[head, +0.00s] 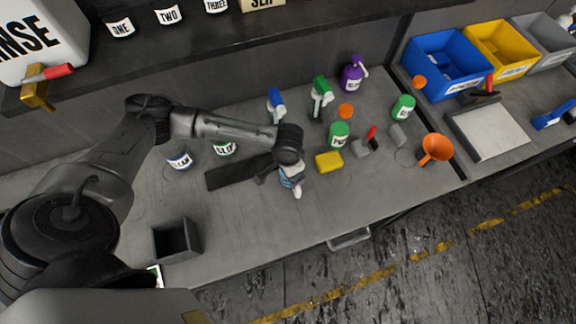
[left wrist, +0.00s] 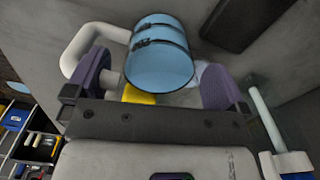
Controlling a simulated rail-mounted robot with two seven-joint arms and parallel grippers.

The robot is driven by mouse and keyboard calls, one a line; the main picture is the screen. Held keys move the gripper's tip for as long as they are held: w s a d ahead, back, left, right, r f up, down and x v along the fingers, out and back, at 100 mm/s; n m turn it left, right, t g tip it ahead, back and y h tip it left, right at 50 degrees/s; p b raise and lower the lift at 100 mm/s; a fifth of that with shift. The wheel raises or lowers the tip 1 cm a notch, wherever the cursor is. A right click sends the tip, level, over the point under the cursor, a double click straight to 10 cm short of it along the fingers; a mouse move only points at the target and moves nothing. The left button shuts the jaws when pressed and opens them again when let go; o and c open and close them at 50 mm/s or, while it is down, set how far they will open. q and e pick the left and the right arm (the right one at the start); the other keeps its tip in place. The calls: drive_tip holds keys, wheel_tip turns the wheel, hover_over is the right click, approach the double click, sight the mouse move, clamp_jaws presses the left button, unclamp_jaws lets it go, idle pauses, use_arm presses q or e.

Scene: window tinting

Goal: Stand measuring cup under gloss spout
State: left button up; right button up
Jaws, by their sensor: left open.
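The measuring cup (left wrist: 162,62) is a light blue cylinder with black marks and a white bent handle. In the left wrist view it stands out between the purple fingertips of my open left gripper (left wrist: 160,88), with the handle by the left finger. Whether the fingers touch it is unclear. In the head view my left gripper (head: 288,165) is low over the bench, and the cup (head: 293,181) is partly hidden beneath it. A tank marked with letters ending "NSE" (head: 35,35) has a brass spout (head: 38,93) with a red handle. No spout labelled gloss is readable. My right gripper is not visible.
A yellow sponge (head: 328,162) lies just right of my left gripper; a dark strip (head: 238,172) lies left. A dark open box (head: 176,240) sits at the front left.

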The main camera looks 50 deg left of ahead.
use_arm(q)
drive_tip(key=shift+r, duration=0.15)
drive_tip(key=shift+r, duration=3.8)
